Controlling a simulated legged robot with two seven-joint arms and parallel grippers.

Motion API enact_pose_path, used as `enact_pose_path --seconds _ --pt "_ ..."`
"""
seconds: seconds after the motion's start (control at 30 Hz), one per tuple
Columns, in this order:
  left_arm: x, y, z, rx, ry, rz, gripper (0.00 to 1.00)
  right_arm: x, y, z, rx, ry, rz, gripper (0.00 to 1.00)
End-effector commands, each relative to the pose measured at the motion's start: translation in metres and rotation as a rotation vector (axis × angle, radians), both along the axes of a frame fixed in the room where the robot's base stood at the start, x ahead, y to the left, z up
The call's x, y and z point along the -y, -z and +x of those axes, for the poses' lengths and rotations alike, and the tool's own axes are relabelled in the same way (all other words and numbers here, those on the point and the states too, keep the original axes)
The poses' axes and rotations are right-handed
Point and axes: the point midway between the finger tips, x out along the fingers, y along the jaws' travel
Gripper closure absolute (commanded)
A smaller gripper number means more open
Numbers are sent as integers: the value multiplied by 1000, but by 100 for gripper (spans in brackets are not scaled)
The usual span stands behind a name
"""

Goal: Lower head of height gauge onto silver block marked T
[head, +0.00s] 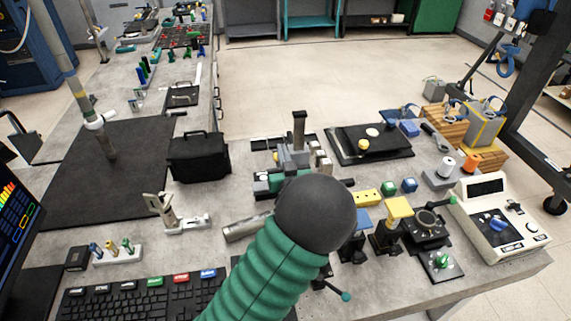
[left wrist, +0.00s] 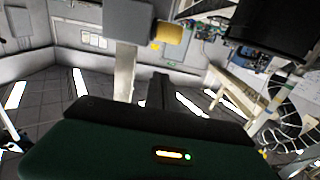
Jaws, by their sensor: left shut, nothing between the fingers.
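My left arm, green and ribbed, comes up from the bottom of the head view. Its dark rounded end, at my left gripper (head: 316,214), covers part of the bench; separate fingers do not show. The gripper is shut and empty. A device with an upright dark post (head: 299,130) stands just beyond it, partly hidden; I cannot tell whether it is the height gauge. Small silver blocks (head: 322,162) sit by it, and no T is legible. In the left wrist view, a grey block (left wrist: 128,20) with a yellow knob (left wrist: 167,33) is above my dark green housing. My right gripper is not in view.
The grey bench also holds a black case (head: 199,157), a dark mat (head: 108,172), a keyboard (head: 140,298), a silver stand (head: 163,210) and a white instrument (head: 500,217). Yellow and blue fixtures crowd the right of my arm. Bare bench shows left of the post.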

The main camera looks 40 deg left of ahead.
Motion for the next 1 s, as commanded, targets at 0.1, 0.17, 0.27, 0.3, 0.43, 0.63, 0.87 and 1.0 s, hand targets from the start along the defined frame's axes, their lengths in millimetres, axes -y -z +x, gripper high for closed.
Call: enact_pose_path --seconds 0.1,0.17,0.27,0.3,0.43,0.63,0.87,1.0 --pt "-14 12 9 -4 0 1 100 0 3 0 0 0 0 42" --pt "-15 21 10 -3 0 1 100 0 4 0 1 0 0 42" --pt "-17 32 12 -2 1 1 100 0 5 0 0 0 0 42" --pt "-18 35 12 -1 1 0 100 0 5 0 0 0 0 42" --pt "-18 38 13 1 2 -1 100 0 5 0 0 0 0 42" --pt "-18 38 13 1 2 -1 100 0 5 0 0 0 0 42" --pt "-19 61 13 -1 1 1 100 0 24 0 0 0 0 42" --pt "-19 83 13 0 0 0 100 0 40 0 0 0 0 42"
